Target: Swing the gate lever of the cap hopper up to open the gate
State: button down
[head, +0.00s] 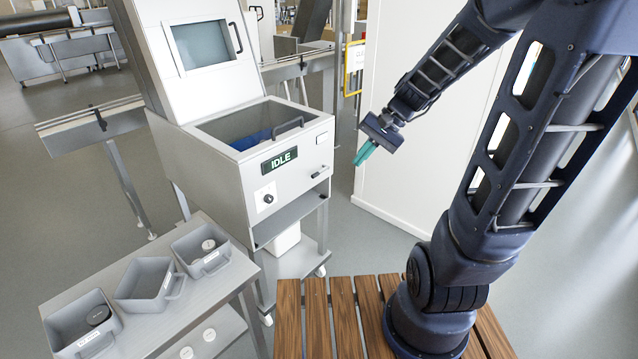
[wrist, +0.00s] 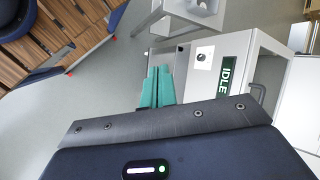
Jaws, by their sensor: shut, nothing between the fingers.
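The grey-white machine (head: 215,160), which looks like the cap hopper, stands left of my arm, its front panel showing a green IDLE sign (head: 280,160). A small lever-like part (head: 320,172) sits low on the right of that panel; I take it for the gate lever, but it is too small to tell its angle surely. My gripper (head: 363,154) is in the air right of the machine, apart from it, with teal fingers shut and empty. In the wrist view the fingers (wrist: 157,88) point toward the machine (wrist: 268,70); the lever is not clearly visible there.
A black knob (head: 267,197) is on the machine's front, and a dark handle (head: 288,127) is on its upper edge. A side table (head: 215,290) with grey bins (head: 145,283) stands at lower left. A white panel (head: 420,165) stands behind my gripper. A slatted wooden platform (head: 345,315) is below.

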jog(key=w+a+f+m+t+y, duration=0.1)
jog(key=w+a+f+m+y, duration=0.4)
jog(key=w, duration=0.3)
jog(key=w+a+f+m+t+y, duration=0.2)
jog(key=w+a+f+m+y, duration=0.1)
jog(key=w+f+m, duration=0.4)
jog(key=m+t+h, duration=0.4)
jog(key=m+t, duration=0.5)
jog(key=m, duration=0.2)
send_near(311, 184)
jog(key=s+d, duration=0.1)
jog(key=s+d+f, duration=0.1)
jog(key=s, duration=0.1)
jog(key=shift+d, duration=0.4)
jog(key=shift+w, duration=0.1)
jog(key=x, duration=1)
jog(key=shift+r, duration=0.3)
jog(key=shift+w+a+r, duration=0.1)
jog(key=shift+r, duration=0.25)
jog(key=shift+s+d+r, duration=0.15)
jog(key=shift+s+r, duration=0.05)
jog(key=shift+r, duration=0.6)
jog(key=shift+s+d+r, duration=0.15)
jog(key=shift+r, duration=0.65)
